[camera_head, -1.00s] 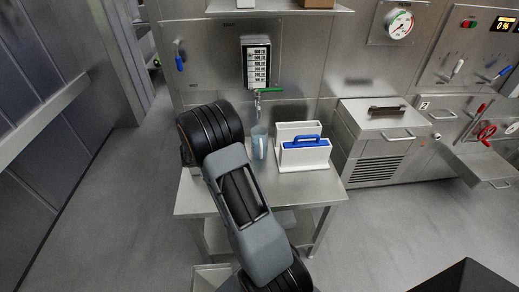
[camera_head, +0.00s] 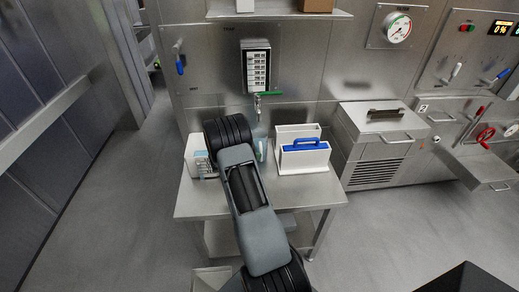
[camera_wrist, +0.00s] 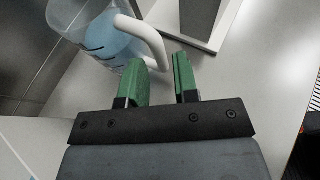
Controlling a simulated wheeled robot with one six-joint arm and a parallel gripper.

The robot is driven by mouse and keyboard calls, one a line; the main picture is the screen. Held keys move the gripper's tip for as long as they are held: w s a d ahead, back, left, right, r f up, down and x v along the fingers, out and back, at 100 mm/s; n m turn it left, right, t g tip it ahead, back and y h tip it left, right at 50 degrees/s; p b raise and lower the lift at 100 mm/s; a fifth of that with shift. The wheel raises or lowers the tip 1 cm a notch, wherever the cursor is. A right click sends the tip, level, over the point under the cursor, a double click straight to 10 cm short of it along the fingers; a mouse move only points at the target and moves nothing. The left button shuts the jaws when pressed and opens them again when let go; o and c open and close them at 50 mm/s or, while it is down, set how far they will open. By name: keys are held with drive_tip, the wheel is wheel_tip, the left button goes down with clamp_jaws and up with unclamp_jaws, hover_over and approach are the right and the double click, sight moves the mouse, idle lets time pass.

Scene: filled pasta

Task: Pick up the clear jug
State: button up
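The clear jug (camera_wrist: 95,32), bluish with dark marks and a white handle (camera_wrist: 150,38), is at the upper left of the wrist view, cut off by the top edge. In the head view the jug (camera_head: 261,150) stands on the steel table (camera_head: 255,205) below the green-handled tap, partly hidden by my arm. My gripper (camera_wrist: 160,78) has green fingers set apart. Its tips are close to the jug's handle, whose lower part lies just ahead of the gap between them. I cannot tell whether they touch. My arm hides the gripper in the head view.
A white holder with a blue handle (camera_head: 303,157) stands right of the jug. A white box (camera_head: 196,152) is on the table's left side. The tap (camera_head: 258,101) is on the wall behind. The table's front is mostly clear.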

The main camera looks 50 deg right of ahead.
sight(261, 161)
drive_tip(key=shift+p+x, duration=0.35)
drive_tip(key=shift+x, duration=1.85)
drive_tip(key=shift+c, duration=0.2)
clamp_jaws()
drive_tip(key=shift+r, duration=0.1)
